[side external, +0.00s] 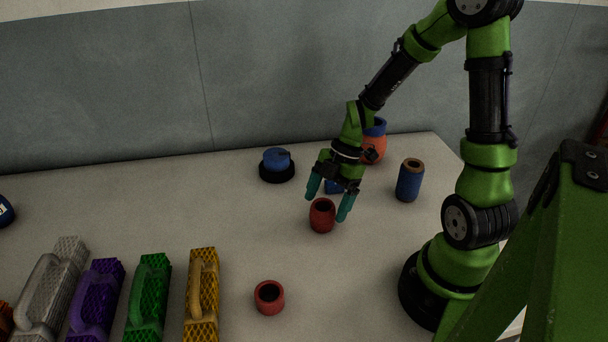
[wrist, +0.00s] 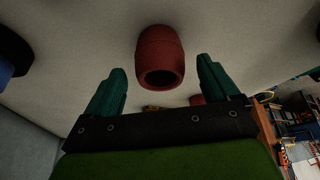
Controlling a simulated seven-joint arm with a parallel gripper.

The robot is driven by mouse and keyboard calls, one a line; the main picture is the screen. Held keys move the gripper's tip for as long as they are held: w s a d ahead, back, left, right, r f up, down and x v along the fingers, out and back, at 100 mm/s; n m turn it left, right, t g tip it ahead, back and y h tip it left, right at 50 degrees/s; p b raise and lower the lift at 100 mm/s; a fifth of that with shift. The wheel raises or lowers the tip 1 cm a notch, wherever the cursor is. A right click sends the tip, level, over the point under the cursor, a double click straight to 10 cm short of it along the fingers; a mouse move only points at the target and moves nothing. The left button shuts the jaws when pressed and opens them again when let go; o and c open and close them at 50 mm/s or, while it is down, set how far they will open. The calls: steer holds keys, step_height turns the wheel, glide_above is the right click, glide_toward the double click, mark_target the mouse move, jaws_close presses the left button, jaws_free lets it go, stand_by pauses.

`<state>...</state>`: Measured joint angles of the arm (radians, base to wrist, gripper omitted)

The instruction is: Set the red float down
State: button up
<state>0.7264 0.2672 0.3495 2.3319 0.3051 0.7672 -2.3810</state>
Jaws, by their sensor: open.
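A dark red, barrel-shaped float (side external: 322,216) with a hole in its end stands on the table under my gripper. In the wrist view this float (wrist: 160,58) is just ahead of my fingertips, midway between them. My gripper (side external: 329,203) is open, with one teal finger on each side of the float and gaps showing in the wrist view (wrist: 160,85). A second, smaller red float (side external: 269,297) stands on the table nearer the front, apart from my gripper. Whether the fingers touch the first float is not clear from the side.
Behind my gripper are a blue knob on a black base (side external: 277,165), an orange and blue pot (side external: 374,142) and a blue cylinder (side external: 409,180). The table's middle left is clear.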

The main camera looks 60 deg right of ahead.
steer(key=w+v, duration=0.1)
steer(key=v, duration=0.7)
step_height(320, 180, up, 7)
steer(key=m+t+h, duration=0.2)
steer(key=m+h, duration=0.1)
steer(key=m, duration=0.6)
glide_above(330, 217)
steer(key=s+a+r+m+t, duration=0.3)
steer(key=a+r+m+t, duration=0.1)
steer(key=m, duration=0.6)
steer(key=shift+s+a+r+m+y, duration=0.15)
steer(key=shift+a+r+m+y, duration=0.3)
steer(key=shift+r, duration=0.3)
